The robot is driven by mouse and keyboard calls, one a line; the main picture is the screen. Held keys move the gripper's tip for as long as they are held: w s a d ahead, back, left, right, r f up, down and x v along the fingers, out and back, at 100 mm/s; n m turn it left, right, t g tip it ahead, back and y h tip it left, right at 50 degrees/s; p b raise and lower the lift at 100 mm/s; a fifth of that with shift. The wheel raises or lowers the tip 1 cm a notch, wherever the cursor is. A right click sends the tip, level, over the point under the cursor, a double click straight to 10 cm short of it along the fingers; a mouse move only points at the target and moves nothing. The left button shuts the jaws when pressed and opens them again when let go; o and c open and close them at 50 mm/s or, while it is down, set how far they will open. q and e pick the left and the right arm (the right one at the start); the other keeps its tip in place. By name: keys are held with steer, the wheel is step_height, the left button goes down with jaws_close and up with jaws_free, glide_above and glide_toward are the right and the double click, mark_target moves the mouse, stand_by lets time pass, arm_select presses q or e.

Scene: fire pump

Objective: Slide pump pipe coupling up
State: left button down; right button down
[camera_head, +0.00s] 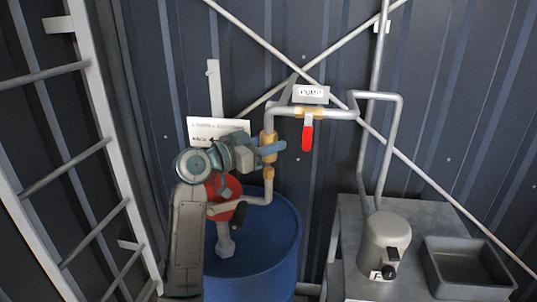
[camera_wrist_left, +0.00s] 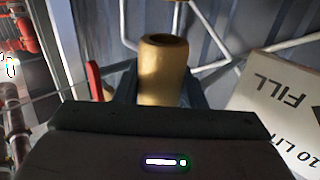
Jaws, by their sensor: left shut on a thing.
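The brass pipe coupling (camera_head: 268,157) sits around the vertical grey pipe under the pump's bend. My left gripper (camera_head: 270,148) comes in from the left and is shut on the coupling, with a blue finger across its front. A second brass fitting (camera_head: 268,173) tops the lower pipe just below, with what looks like a narrow gap between them. In the left wrist view the coupling (camera_wrist_left: 163,75) stands between the fingers, its dark open end showing; this view looks upside down. My right gripper is not in view.
A red-handled lever (camera_head: 307,135) hangs beneath the PUMP label (camera_head: 311,94). A red wheel (camera_head: 224,197) is close below my left wrist, above the blue barrel (camera_head: 285,240). A ladder (camera_head: 100,120) stands left. A grey table (camera_head: 350,225) stands right.

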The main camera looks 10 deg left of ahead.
arm_select(q)
steer(key=shift+r, duration=0.85)
steer(key=c, duration=0.9)
jaws_free()
steer(key=shift+f, duration=0.1)
steer(key=shift+s+a+f, duration=0.1)
steer(key=shift+s+a, duration=0.05)
steer(key=shift+a, duration=0.1)
steer(key=b+v, duration=0.4)
steer(key=v, duration=0.6)
